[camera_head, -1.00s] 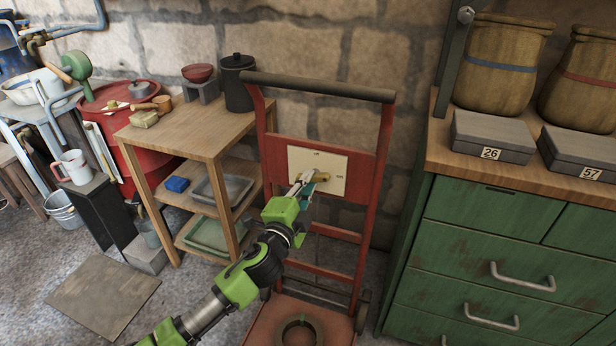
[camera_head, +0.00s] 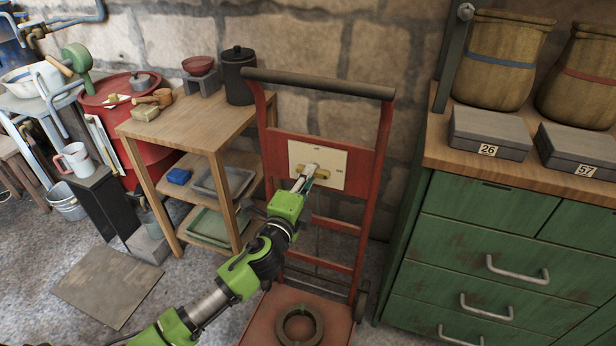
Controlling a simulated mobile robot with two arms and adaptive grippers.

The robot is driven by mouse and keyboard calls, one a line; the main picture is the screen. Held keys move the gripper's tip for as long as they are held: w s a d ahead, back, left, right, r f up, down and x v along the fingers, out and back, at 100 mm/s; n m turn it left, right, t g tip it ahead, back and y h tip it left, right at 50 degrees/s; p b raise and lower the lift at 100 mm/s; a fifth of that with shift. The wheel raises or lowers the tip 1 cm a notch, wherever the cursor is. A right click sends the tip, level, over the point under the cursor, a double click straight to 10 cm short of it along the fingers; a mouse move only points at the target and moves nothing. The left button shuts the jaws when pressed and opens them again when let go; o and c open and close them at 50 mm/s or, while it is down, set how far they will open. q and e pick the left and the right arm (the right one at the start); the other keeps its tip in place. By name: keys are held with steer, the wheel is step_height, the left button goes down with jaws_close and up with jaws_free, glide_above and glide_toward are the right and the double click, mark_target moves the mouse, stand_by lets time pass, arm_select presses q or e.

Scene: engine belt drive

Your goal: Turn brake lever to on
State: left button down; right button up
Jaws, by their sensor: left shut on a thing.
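The brake lever (camera_head: 320,174) is a small brass-coloured handle on a cream plate (camera_head: 333,159). The plate is fixed to the red crosspiece of an upright red hand truck (camera_head: 371,182). My left gripper (camera_head: 308,175) reaches up from the lower left and is shut on the lever. Its fingers hide part of the lever, and the small markings on the plate are too small to read. My right gripper is not in view.
A wooden shelf table (camera_head: 192,125) with a dark canister (camera_head: 238,78) stands left of the hand truck. A green drawer cabinet (camera_head: 470,235) stands to the right. A dark ring (camera_head: 284,328) lies on the truck's foot plate.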

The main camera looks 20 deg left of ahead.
arm_select(q)
steer(key=c, duration=2)
jaws_free()
steer(key=s, duration=1.2)
steer(key=shift+a, duration=0.15)
